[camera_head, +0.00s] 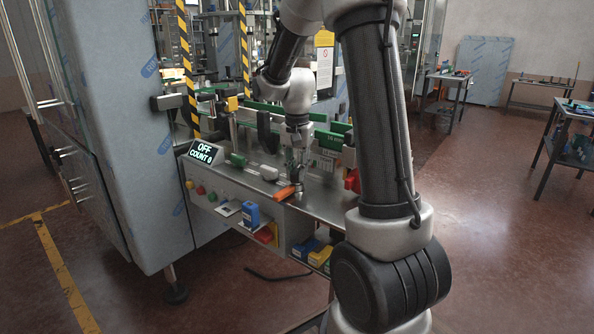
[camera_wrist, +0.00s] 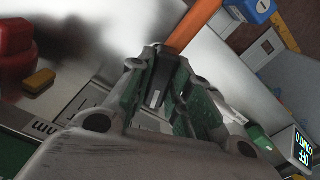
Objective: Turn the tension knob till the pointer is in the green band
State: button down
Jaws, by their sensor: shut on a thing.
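My gripper (camera_head: 297,184) points down over the front edge of the machine's metal table (camera_head: 325,202). In the wrist view my gripper (camera_wrist: 168,72) has its fingers close together, at the near end of an orange bar (camera_wrist: 192,26). The orange bar (camera_head: 286,192) also shows in the head view, left of the fingertips.
A display (camera_head: 204,152) reads OFF, COUNT 0. Green guide rails (camera_head: 270,108) stand behind the gripper. A red part (camera_head: 351,181) stands to the right. A blue box (camera_head: 251,214) and other small boxes sit below the table edge.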

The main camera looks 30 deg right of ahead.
aim_at(297, 169)
jog(key=m, duration=0.4)
jog(key=shift+m, duration=0.4)
dwell(0.4)
jog(key=c, duration=1.3)
grip_release()
notch_tip(297, 169, up, 12)
